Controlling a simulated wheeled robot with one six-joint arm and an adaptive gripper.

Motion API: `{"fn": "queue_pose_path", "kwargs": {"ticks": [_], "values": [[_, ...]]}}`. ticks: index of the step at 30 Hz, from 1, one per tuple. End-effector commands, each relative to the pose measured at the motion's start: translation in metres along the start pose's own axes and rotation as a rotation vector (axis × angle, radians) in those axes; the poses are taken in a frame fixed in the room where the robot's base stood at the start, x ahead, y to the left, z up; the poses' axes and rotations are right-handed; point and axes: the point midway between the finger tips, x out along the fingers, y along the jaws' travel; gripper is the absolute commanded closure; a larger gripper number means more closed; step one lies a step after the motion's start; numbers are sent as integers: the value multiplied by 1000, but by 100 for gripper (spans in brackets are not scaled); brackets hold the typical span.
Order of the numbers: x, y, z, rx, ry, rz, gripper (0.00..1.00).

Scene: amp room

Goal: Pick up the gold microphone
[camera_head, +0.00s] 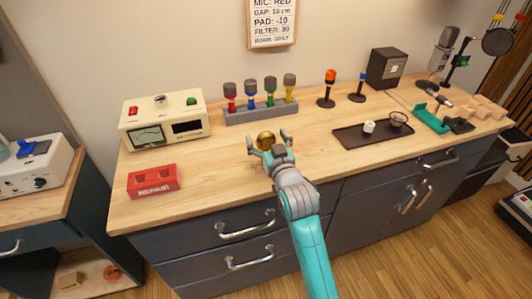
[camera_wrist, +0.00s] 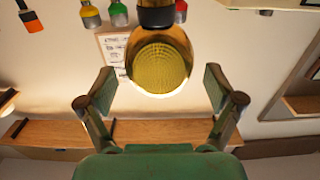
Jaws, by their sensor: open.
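The gold microphone (camera_head: 265,139) shows as a shiny gold ball on the wooden counter, just beyond my gripper (camera_head: 269,146). In the wrist view, the gold microphone (camera_wrist: 160,62) has a round mesh head with a dark collar at the picture's top. My gripper (camera_wrist: 159,90) is open there, one finger to each side of the head, with a visible gap on both sides. The lower part of the microphone is hidden behind my gripper in the head view.
A grey rack (camera_head: 262,114) with several coloured microphones stands behind. A red REPAIR box (camera_head: 153,183) and a cream meter unit (camera_head: 163,120) are at left. A dark tray (camera_head: 360,139) is at right. The counter's front middle is clear.

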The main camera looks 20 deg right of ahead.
Motion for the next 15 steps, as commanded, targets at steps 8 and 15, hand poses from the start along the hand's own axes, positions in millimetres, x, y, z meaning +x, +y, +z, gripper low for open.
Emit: {"fn": "queue_pose_path", "kwargs": {"ticks": [8, 15], "values": [[5, 0, 0, 0, -1, 0, 8], [5, 0, 0, 0, -1, 0, 58]]}}
